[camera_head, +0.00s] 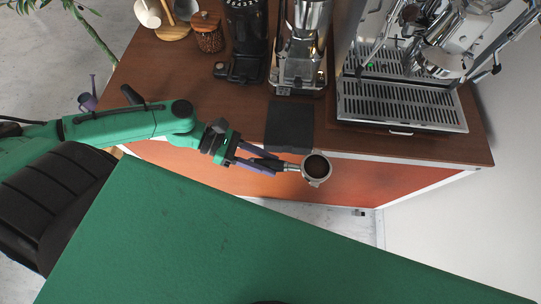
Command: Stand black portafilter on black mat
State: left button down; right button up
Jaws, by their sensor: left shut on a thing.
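The portafilter has a black handle (268,163) and a round metal basket (316,168) filled with dark coffee grounds. My left gripper (262,166) is shut on the handle, and the basket points right. In the picture, the portafilter lies just below the counter's front edge, over the orange front panel. The black mat (290,126) lies flat on the wooden counter near its front edge, just above the portafilter in the picture. Nothing stands on the mat. My right gripper does not show.
An espresso machine with a slatted drip tray (402,104) stands right of the mat. A silver grinder (300,68) and a black grinder (245,45) stand behind it. A jar of beans (208,38) is at the back left. The counter (170,75) has bare room on the left.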

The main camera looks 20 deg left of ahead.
pick_arm(q)
notch_tip(320, 180, up, 7)
jog(key=p, duration=0.6)
send_over(251, 118)
jog(key=shift+n+t, duration=0.3)
jog(key=shift+t, duration=0.1)
notch_tip(251, 118, down, 6)
jog(key=b, duration=0.9)
jog(key=shift+w+d+f, duration=0.1)
jog(key=shift+w+f, duration=0.05)
jog(key=shift+f, duration=0.1)
jog(key=shift+r, duration=0.1)
jog(key=shift+f, duration=0.6)
jog(key=shift+c, duration=2.2)
grip_release()
jog(key=shift+f, duration=0.1)
